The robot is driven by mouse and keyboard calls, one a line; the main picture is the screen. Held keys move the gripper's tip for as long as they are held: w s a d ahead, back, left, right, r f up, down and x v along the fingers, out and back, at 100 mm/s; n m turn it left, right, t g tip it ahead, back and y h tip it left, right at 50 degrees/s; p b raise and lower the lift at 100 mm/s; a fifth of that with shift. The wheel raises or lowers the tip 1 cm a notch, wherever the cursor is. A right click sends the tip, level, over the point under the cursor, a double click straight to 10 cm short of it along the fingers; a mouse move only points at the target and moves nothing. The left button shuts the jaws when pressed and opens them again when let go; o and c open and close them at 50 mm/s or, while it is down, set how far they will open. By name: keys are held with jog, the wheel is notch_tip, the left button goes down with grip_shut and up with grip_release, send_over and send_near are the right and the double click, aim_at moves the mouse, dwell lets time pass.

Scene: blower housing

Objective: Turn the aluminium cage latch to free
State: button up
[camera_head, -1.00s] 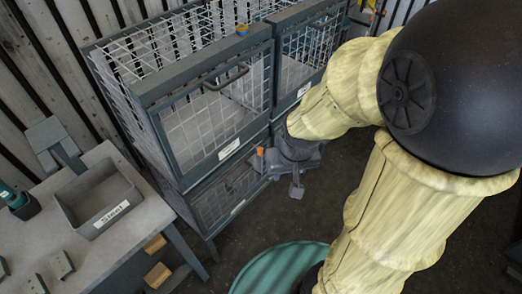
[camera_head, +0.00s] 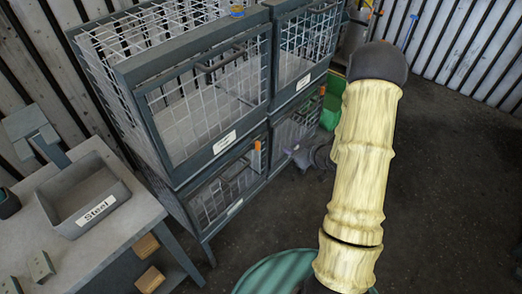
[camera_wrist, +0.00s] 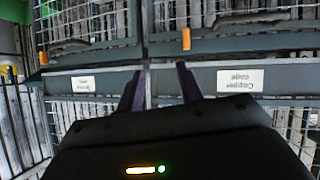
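A bank of wire cages stands in two tiers. I cannot read an aluminium label in either view. An orange latch tab (camera_head: 257,146) stands upright at the top right of the lower left cage (camera_head: 225,190); the wrist view, which is upside down, also shows this tab (camera_wrist: 186,38). A second orange tab (camera_head: 322,90) is on the lower right cage; it also shows in the wrist view (camera_wrist: 43,57). My gripper (camera_wrist: 160,75) is open and empty, facing the bar between the tiers, apart from both tabs. In the head view my gripper is partly hidden by my arm.
The upper left cage (camera_head: 205,105) bears a label that reads copper in the wrist view (camera_wrist: 240,80). A grey tray marked Steel (camera_head: 88,195) sits on the bench at left. A green bin (camera_head: 333,105) stands behind my arm. The floor at right is clear.

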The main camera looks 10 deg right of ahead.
jog(key=s+f+t+y+b, duration=0.2)
jog(key=s+f+t+y, duration=0.1)
jog(key=s+f+y, duration=0.2)
jog(key=shift+d+f+n+t+y+b, duration=0.3)
jog(key=shift+d+f+t+y+b, duration=0.15)
jog(key=shift+f, duration=0.35)
jog(key=shift+a, duration=0.1)
jog(key=p+x, duration=0.2)
jog(key=x, duration=1.5)
jog(key=shift+w+a, duration=0.1)
jog(key=shift+w, duration=0.05)
grip_shut()
